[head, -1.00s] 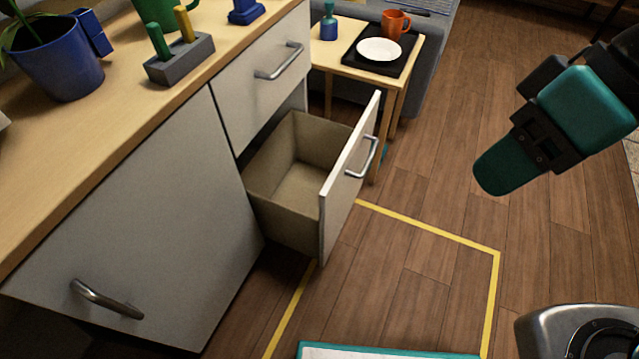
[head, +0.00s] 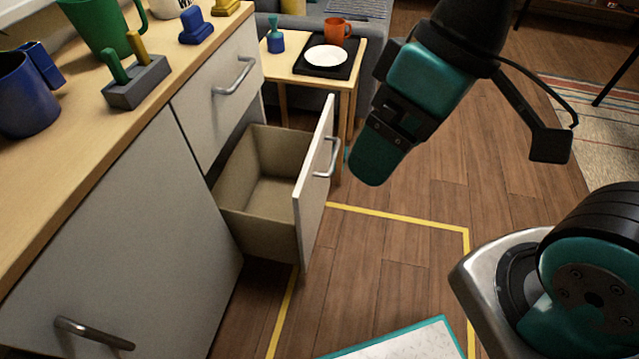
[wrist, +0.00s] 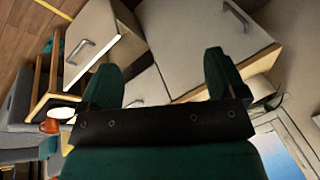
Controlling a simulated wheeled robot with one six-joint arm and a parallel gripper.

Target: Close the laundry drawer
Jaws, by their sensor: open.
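The laundry drawer (head: 265,190) is the lower drawer of the white cabinet. It is pulled well out, and its beige inside looks empty. Its white front panel (head: 313,190) carries a metal bar handle (head: 328,157). My gripper (head: 368,168) appears to the right of the drawer front in the head view, apart from it and over the floor. The wrist view shows the two green fingers of my gripper (wrist: 165,78) spread apart with nothing between them. The drawer front (wrist: 95,45) shows at upper left there, beyond the fingers.
The closed upper drawer (head: 220,95) and a cabinet door (head: 130,240) flank the open drawer. A small wooden table (head: 354,75) with a plate (head: 326,56) and an orange mug (head: 337,32) stands behind. Yellow tape (head: 400,217) marks clear floor in front.

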